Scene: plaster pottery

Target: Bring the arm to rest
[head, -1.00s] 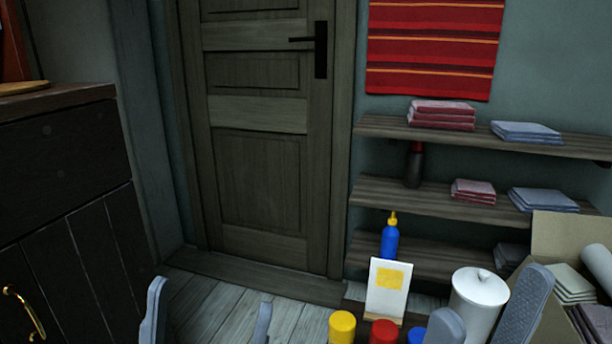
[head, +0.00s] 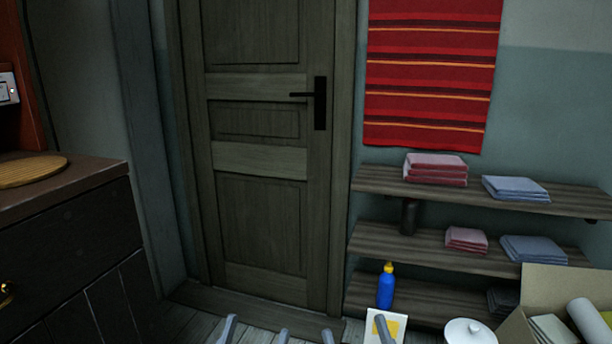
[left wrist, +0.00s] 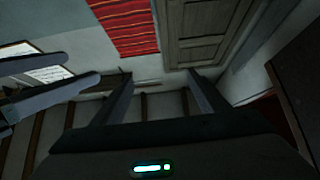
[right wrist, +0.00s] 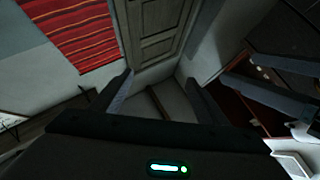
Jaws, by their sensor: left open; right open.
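My left gripper (head: 255,332) shows only as fingertips at the bottom edge of the head view. It is open, with nothing between its fingers in the left wrist view (left wrist: 160,90). My right gripper (head: 355,332) is just right of it, also only fingertips, and one finger overlaps the card. It is open and empty in the right wrist view (right wrist: 158,90). The two grippers are side by side and apart. Each also shows at the side of the other's wrist view. The arms behind them are out of the head view.
A card with a yellow patch (head: 376,324), a white lidded jar (head: 468,332) and an open cardboard box (head: 560,282) are at lower right. A blue bottle (head: 386,290) is behind. Wall shelves (head: 470,188) hold folded cloths. A dark cabinet (head: 75,245) is at left.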

